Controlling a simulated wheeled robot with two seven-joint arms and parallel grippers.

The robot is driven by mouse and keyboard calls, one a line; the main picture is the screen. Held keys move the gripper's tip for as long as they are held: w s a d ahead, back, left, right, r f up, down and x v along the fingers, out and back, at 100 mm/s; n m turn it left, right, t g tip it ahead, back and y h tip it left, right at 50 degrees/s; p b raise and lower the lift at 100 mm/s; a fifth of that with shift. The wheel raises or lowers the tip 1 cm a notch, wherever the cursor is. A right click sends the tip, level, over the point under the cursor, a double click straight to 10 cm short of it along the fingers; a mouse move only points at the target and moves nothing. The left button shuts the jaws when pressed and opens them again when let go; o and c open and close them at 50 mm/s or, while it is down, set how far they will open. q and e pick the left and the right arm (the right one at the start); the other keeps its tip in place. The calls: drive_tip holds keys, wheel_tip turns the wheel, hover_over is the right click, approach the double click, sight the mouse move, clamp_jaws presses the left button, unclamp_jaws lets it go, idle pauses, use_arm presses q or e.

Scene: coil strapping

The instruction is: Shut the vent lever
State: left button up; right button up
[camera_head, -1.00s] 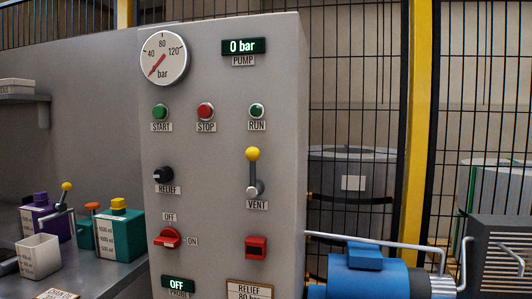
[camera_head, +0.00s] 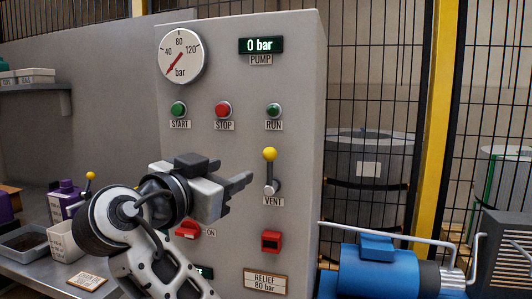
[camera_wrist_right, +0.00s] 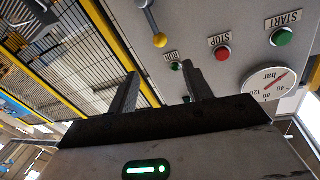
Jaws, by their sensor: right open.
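The vent lever (camera_head: 270,170) is a grey handle with a yellow ball on its upper end, mounted above the VENT label on the grey panel (camera_head: 300,120). It points up in the head view. In the right wrist view the lever's yellow ball (camera_wrist_right: 160,40) shows at the top, beyond the fingers. My right gripper (camera_head: 240,181) is in front of the panel, to the left of the lever and apart from it. Its fingers, seen in the right wrist view (camera_wrist_right: 160,85), are open with nothing between them. My left gripper is not in view.
A pressure gauge (camera_head: 181,56), START (camera_head: 179,109), STOP (camera_head: 223,110) and RUN (camera_head: 273,110) buttons sit above. A red part (camera_head: 270,241) is below the lever. The blue pump (camera_head: 375,268) stands at right. A bench with containers (camera_head: 66,240) is at left.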

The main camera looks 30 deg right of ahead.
sight(266, 156)
drive_tip(key=p+x, duration=0.4)
drive_tip(key=x, duration=1)
drive_tip(key=shift+w+d+f, duration=0.15)
drive_tip(key=shift+w+d, duration=0.05)
drive_tip(key=shift+d, duration=0.1)
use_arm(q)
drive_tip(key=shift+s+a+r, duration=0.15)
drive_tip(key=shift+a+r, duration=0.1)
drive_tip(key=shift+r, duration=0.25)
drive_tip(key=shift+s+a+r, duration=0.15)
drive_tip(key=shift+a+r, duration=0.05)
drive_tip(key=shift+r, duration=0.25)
use_arm(e)
clamp_jaws()
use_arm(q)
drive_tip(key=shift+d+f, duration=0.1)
